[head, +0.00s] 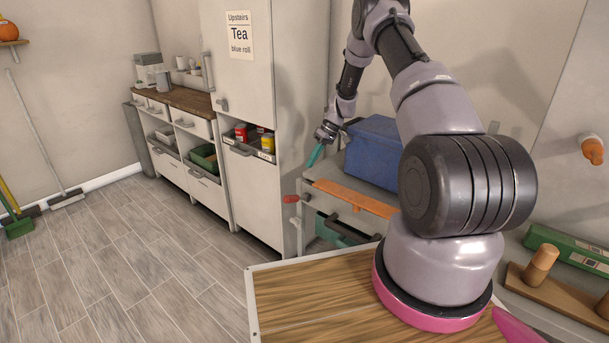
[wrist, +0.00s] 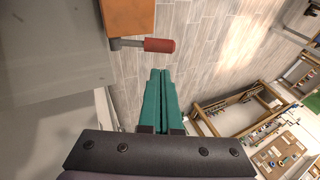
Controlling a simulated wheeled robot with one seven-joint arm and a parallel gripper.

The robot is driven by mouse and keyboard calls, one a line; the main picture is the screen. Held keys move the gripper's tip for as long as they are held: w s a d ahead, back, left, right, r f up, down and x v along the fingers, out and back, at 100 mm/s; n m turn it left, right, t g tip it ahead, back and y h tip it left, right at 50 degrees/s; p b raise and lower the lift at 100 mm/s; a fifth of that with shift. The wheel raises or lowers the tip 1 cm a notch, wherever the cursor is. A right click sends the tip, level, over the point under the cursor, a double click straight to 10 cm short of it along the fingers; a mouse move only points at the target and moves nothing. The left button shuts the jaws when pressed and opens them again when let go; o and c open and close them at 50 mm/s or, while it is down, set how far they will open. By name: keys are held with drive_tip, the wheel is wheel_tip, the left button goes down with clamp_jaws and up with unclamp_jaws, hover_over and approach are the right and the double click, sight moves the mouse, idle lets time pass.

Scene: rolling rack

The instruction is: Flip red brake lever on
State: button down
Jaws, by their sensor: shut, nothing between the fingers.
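The red brake lever (head: 291,199) is a short red handle sticking out to the left from the near left end of the rolling rack (head: 365,193). In the wrist view the red lever (wrist: 160,45) sits on a thin grey rod beside an orange-brown block, pointing right. My gripper (head: 314,160) has teal fingers and is above and to the right of the lever in the head view. In the wrist view the closed fingertips (wrist: 160,72) are just below the lever in the picture, apart from it as far as I can tell. The fingers hold nothing.
A blue box (head: 372,150) stands on the rack behind my gripper, and an orange-brown strip (head: 352,197) lies along its front edge.

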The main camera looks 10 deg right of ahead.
sight(297, 197)
drive_tip(key=x, duration=1.3)
